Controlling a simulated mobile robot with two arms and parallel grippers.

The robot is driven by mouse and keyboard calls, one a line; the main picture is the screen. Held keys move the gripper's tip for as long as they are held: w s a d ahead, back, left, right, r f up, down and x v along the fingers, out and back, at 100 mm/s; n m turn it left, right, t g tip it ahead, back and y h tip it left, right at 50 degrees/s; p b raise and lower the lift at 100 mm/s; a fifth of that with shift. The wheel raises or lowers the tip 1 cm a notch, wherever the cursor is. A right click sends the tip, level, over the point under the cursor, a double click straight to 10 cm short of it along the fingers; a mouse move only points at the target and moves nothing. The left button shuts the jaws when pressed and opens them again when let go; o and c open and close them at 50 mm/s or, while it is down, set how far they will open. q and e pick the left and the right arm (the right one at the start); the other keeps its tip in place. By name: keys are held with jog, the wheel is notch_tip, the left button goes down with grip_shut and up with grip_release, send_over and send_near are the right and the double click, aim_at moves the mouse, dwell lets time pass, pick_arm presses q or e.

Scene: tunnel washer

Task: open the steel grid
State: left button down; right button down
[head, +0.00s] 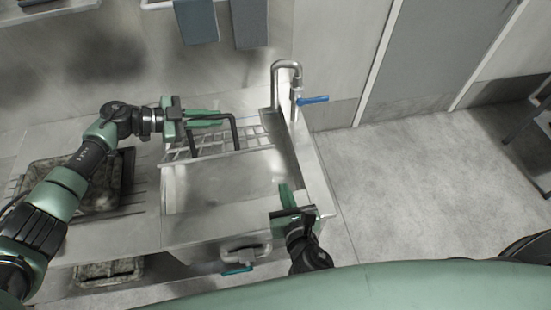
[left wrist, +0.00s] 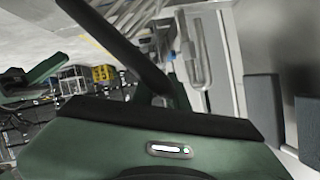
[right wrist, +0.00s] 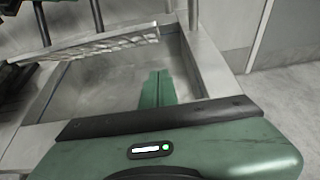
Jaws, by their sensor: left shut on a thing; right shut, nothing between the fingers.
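The steel grid (head: 215,144) lies tilted at the back of the sink basin, raised over its far part. It also shows in the right wrist view (right wrist: 100,46). Its dark handle (head: 236,133) rises from it. My left gripper (head: 216,118) is shut on the handle's top bar. In the left wrist view the dark handle (left wrist: 118,46) crosses close to the camera. My right gripper (head: 286,192) is shut and empty at the basin's right front. Its closed fingers (right wrist: 157,88) point into the basin, apart from the grid.
A steel faucet (head: 287,72) with a blue lever (head: 313,99) stands behind the basin's right edge. A dark tray (head: 100,202) stands on the drainboard at left. A drain pipe with a teal valve (head: 238,269) sits below the front. The floor at right is largely clear.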

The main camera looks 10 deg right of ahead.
pick_arm(q)
jog(key=shift+r, duration=0.1)
pick_arm(e)
jog(key=w, duration=1.1)
jog(key=shift+w+a, duration=0.15)
jog(key=shift+a, duration=0.05)
